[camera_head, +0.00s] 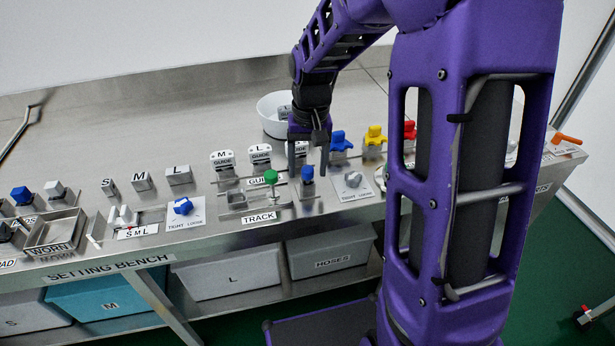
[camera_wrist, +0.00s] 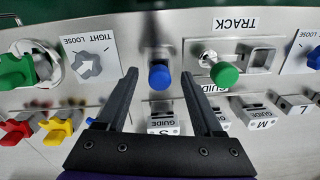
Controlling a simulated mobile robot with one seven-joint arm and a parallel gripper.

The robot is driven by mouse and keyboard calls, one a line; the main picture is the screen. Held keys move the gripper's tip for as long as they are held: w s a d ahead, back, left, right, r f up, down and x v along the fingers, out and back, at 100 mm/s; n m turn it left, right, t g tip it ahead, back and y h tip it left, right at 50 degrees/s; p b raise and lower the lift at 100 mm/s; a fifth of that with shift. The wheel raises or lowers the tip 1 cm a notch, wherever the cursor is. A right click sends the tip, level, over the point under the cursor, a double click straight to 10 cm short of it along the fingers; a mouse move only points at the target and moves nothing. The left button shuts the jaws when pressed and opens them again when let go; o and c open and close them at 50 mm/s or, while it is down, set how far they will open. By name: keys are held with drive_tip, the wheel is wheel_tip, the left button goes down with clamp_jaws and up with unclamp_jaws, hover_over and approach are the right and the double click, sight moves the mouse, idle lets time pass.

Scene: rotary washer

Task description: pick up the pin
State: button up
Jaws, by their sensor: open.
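A small blue-topped pin (camera_head: 307,173) with a metal shank stands upright on the steel bench, to the right of the TRACK block. In the wrist view the pin (camera_wrist: 159,77) shows between the fingertips. My gripper (camera_head: 308,164) is open and points down at it, with one finger to each side in the picture. My gripper (camera_wrist: 159,84) is empty in the wrist view. I cannot tell whether the fingertips have reached the height of the blue top.
A green knob (camera_head: 270,177) stands on the track fixture just left. A TIGHT/LOOSE dial (camera_head: 353,181) is close on the right. GUIDE blocks (camera_head: 260,154), a white bowl (camera_head: 268,122) and blue (camera_head: 339,141) and yellow (camera_head: 374,136) knobs stand behind. The bench's back left is clear.

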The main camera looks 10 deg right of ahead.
drive_tip(key=shift+f, duration=0.7)
clamp_jaws()
